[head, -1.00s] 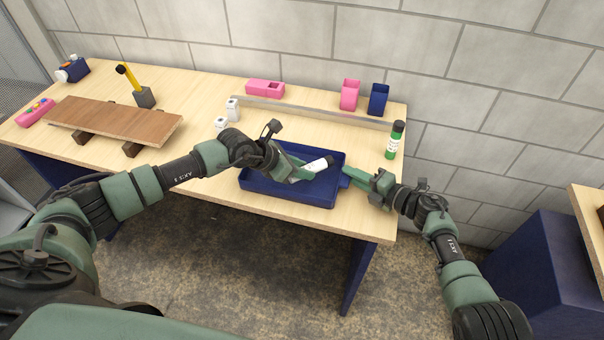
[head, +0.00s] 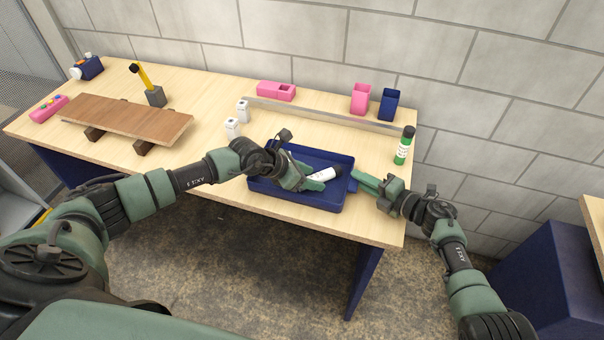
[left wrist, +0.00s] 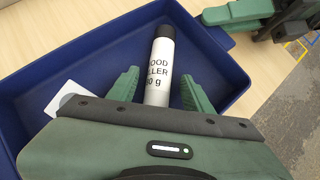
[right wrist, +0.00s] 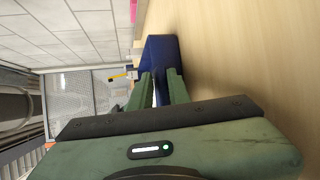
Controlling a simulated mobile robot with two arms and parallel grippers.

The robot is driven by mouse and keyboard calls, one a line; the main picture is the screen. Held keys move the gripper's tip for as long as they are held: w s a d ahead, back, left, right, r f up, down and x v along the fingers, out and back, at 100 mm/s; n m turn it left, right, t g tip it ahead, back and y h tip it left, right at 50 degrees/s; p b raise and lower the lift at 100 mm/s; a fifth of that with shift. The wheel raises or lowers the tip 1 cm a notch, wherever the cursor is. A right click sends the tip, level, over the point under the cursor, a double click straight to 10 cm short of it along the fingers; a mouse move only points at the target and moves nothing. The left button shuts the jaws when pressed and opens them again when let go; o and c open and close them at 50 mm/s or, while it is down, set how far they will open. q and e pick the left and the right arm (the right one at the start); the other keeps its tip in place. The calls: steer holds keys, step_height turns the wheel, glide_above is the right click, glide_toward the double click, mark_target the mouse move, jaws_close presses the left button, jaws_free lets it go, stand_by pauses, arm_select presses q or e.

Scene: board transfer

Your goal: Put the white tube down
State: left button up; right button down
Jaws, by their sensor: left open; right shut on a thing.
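The white tube (head: 322,174), with a black cap, lies in the blue tray (head: 272,191). In the left wrist view the tube (left wrist: 160,65) points away from me and its label is partly readable. My left gripper (head: 311,179) is open over the tray. Its fingers (left wrist: 160,78) stand on either side of the tube, with visible gaps. The tube's near end is hidden behind the gripper body. My right gripper (head: 364,181) is shut on the blue tray at its right edge. The tray (right wrist: 160,50) also shows between its fingers in the right wrist view.
A white flat piece (left wrist: 72,92) lies in the tray beside my left gripper. Pink (head: 360,100) and blue (head: 390,104) cups stand behind a low rail. White blocks (head: 232,128) and a brown board (head: 125,120) are further left.

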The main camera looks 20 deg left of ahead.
steer(key=shift+f, duration=0.1)
arm_select(q)
steer(key=v, duration=1.2)
steer(key=shift+f, duration=0.1)
arm_select(e)
steer(key=c, duration=1.3)
jaws_free()
steer(key=shift+o, duration=0.2)
